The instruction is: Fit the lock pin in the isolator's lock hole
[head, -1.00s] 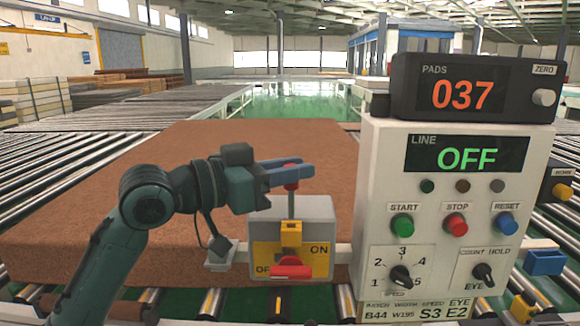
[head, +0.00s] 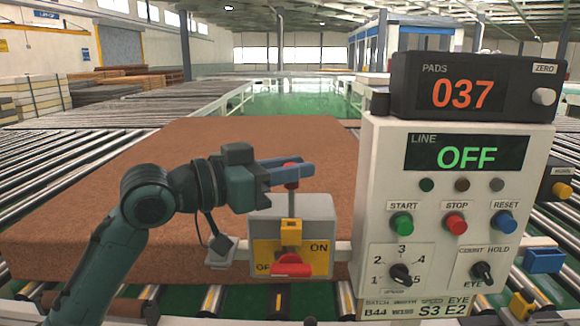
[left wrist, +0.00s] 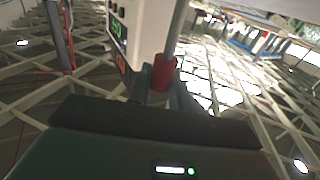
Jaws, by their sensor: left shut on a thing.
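The lock pin is a grey rod with a red collar (head: 291,184). My left gripper (head: 298,171) is shut on the pin at its red part and holds it upright over the isolator (head: 262,215). The isolator is a grey box with a yellow face marked OFF and ON and a red handle (head: 291,269). A yellow block (head: 291,229), likely the lock hole's, stands above the handle. The rod's lower end meets the block's top in the picture; I cannot tell whether it is inside. The left wrist view shows the red collar (left wrist: 163,73) between the fingers. My right gripper is not in view.
A white control console (head: 378,180) reading OFF stands close to the right of the isolator, with a PADS 037 counter (head: 475,88) on top. A large brown mattress pad (head: 150,220) lies behind on roller conveyors (head: 75,150). There is free space above the isolator.

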